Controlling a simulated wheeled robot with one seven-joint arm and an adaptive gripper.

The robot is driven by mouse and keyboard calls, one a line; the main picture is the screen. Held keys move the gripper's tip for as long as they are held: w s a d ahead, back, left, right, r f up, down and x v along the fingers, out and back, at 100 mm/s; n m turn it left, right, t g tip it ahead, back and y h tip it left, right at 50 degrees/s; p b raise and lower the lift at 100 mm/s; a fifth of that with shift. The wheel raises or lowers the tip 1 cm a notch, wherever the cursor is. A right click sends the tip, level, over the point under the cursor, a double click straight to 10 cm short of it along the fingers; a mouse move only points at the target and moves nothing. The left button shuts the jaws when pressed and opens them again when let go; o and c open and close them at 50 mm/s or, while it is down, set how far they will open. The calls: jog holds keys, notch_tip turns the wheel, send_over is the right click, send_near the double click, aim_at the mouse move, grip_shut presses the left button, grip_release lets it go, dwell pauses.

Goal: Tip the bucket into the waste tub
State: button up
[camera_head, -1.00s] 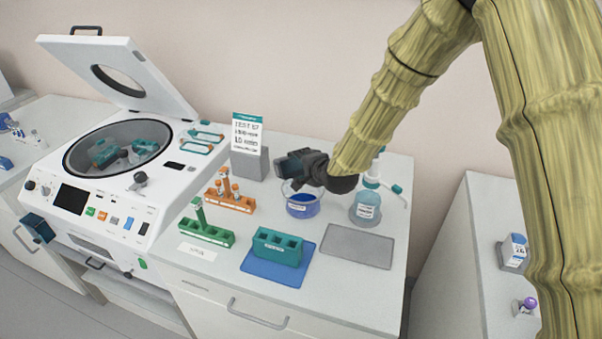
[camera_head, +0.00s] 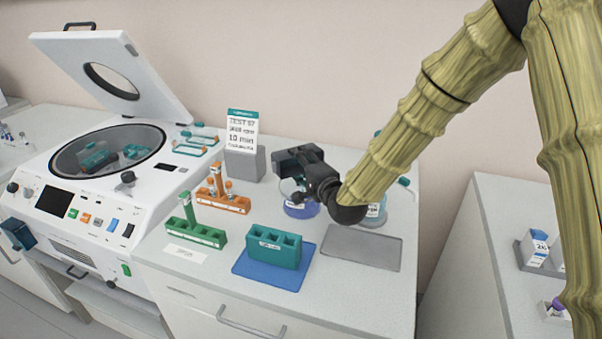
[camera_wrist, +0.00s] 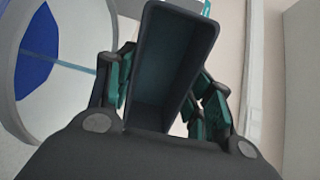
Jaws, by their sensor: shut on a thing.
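My gripper (camera_head: 303,165) is shut on a dark, box-shaped bucket (camera_head: 288,160). In the wrist view the bucket (camera_wrist: 168,65) is between the finger pads, with its open mouth toward the top of the picture and its inside dark; I see no contents in it. The waste tub (camera_head: 299,210) is a clear round vessel with blue in it, standing on the bench under and just in front of the gripper. My wrist hides part of it. In the wrist view a round, pale-rimmed vessel with blue inside, seemingly the tub (camera_wrist: 75,95), lies left of the bucket. The bucket's exact tilt is unclear.
A clear wash bottle (camera_head: 374,212) stands right of the tub, partly behind my wrist. A sign (camera_head: 242,132), an orange rack (camera_head: 222,201), a green rack (camera_head: 195,234) and a teal block (camera_head: 273,249) stand nearby. The grey mat (camera_head: 362,248) is bare. An open centrifuge (camera_head: 108,150) is at left.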

jog(key=shift+s+d+f+t+y+b, duration=0.2)
jog(key=shift+t+y+b, duration=0.5)
jog(key=shift+b, duration=1.45)
jog(key=shift+r+t+b, duration=0.3)
jog(key=shift+t+b, duration=0.2)
jog(key=shift+b, duration=0.1)
jog(key=shift+f, duration=0.1)
jog(key=shift+w+f+g+h+b, duration=0.2)
jog(key=shift+g+h+b, duration=0.15)
jog(key=shift+b, duration=0.7)
jog(key=shift+a+g+h+b, duration=0.15)
jog(key=shift+g+h+b, duration=0.15)
jog(key=shift+b, duration=0.55)
jog(key=shift+a+r+g+b, duration=0.15)
jog(key=shift+r+g+b, duration=0.05)
jog(key=shift+g+b, duration=0.25)
